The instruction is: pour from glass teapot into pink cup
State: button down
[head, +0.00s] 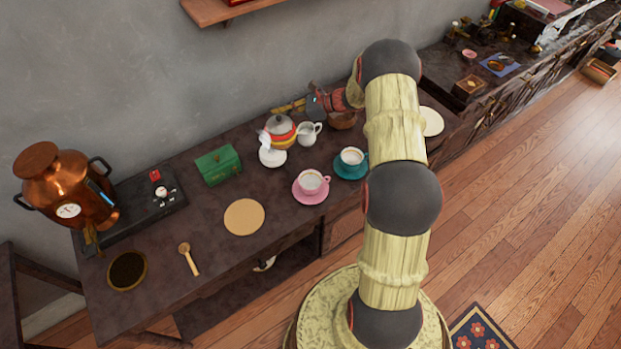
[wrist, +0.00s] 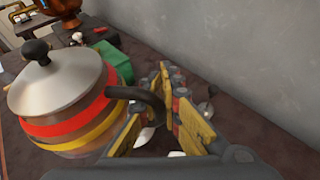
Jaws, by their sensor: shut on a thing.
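The glass teapot (head: 282,134) has red and yellow bands, a grey lid and a black knob. It stands upright near the wall, and its body fills the left of the wrist view (wrist: 65,104). My gripper (head: 280,108) reaches in from the right behind it; in the wrist view my gripper (wrist: 168,78) is shut on the teapot's dark handle (wrist: 150,101). The pink cup (head: 311,182) stands upright on a pink saucer (head: 310,198), in front of and to the right of the teapot. The cup's inside looks pale; any contents cannot be told.
A white pot (head: 271,154) stands close in front of the teapot, a white jug (head: 308,132) to its right. A teal cup (head: 352,156) stands right of the pink one. A green box (head: 218,165) is left. The wall (head: 150,90) is close behind.

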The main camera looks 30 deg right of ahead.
jog(key=shift+n+g+y, duration=0.7)
jog(key=shift+n+g, duration=0.1)
jog(key=shift+n, duration=0.1)
jog(key=shift+s+d+f+p, duration=0.15)
jog(key=shift+s+d+f, duration=0.3)
jog(key=shift+d, duration=1.55)
jog(key=shift+s+d+f+p, duration=0.15)
jog(key=shift+d+f, duration=0.55)
jog(key=shift+d, duration=1.3)
jog(key=shift+s+d+f+p, duration=0.1)
jog(key=shift+s+d+f, duration=0.35)
jog(key=shift+d, duration=1.55)
jog(key=shift+w+f, duration=0.1)
jog(key=shift+w, duration=0.05)
jog(key=shift+s+a+f+n+t+h+b, duration=0.15)
jog(key=shift+s+a+f+n+h+b, duration=0.1)
jog(key=shift+s+a+n, duration=0.15)
jog(key=shift+s+a+f+n+t+h+b, duration=0.15)
jog(key=shift+s+a+n+h, duration=0.15)
jog(key=shift+s+n, duration=0.2)
jog(key=shift+s+a+f+n+t, duration=0.1)
jog(key=shift+s+a+n+t, duration=0.2)
jog(key=shift+s+a+n, duration=0.15)
jog(key=shift+s+a+r+n+h, duration=0.2)
jog(key=shift+r+h, duration=0.05)
jog(key=shift+r, duration=0.15)
jog(key=shift+s+a+r+n+h, duration=0.15)
jog(key=shift+a+r+h, duration=0.05)
jog(key=shift+r, duration=0.2)
